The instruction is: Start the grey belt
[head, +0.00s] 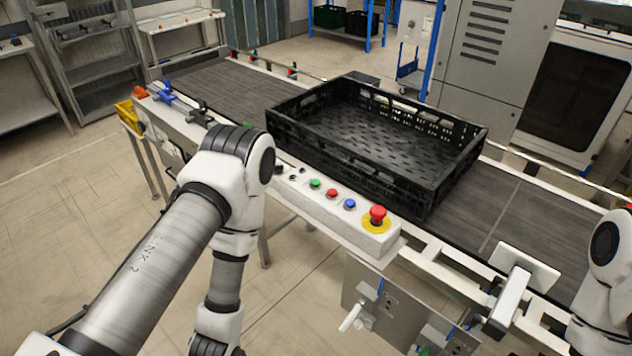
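The grey belt (516,215) runs diagonally from the upper left to the lower right. A black slatted crate (440,185) sits on it and looks empty. A white control box (368,243) on the belt's near side carries a green button (315,184), a red button (332,194), a blue button (350,204) and a red mushroom button (377,215) on a yellow base. My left arm reaches in from the lower left, beside the box, and its gripper is out of the picture. Only part of my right arm shows at the right edge; its gripper is not visible.
A grey cabinet (490,60) and a white machine (575,90) stand behind the belt. Metal shelves (90,60) are at the upper left. A yellow bin (128,117) hangs at the belt's left end. The floor at the lower left is open.

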